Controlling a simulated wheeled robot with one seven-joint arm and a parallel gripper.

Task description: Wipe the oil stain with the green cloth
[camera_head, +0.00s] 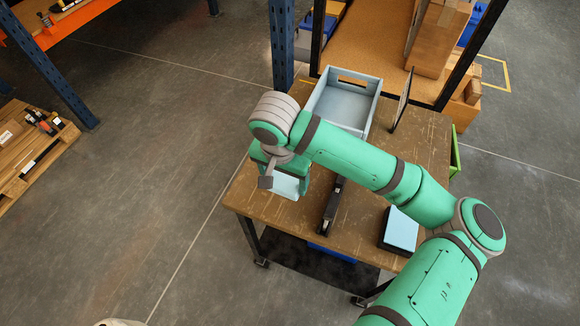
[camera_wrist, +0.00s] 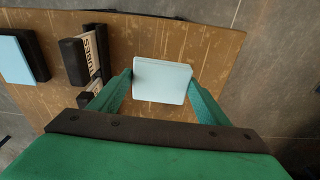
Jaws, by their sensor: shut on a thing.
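My gripper (camera_head: 282,174) is over the left end of the brown worktable (camera_head: 290,215). Its fingers are shut on the two sides of a pale blue-green, flat-faced pad (camera_wrist: 162,82), which also shows below the gripper in the head view (camera_head: 286,187). I cannot tell for sure whether this pad is the green cloth, or whether it touches the tabletop. No clearly green cloth shows elsewhere. I cannot make out an oil stain; the tabletop has pale scratches, and part of it is hidden by my arm and the pad.
A long black item (camera_head: 329,212) lies beside the gripper; a dark block with a light-blue top (camera_head: 402,229) sits farther right. A grey-blue bin (camera_head: 344,101) and an upright dark panel (camera_head: 402,100) stand at the back. A blue rack post (camera_head: 281,45) rises behind the table.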

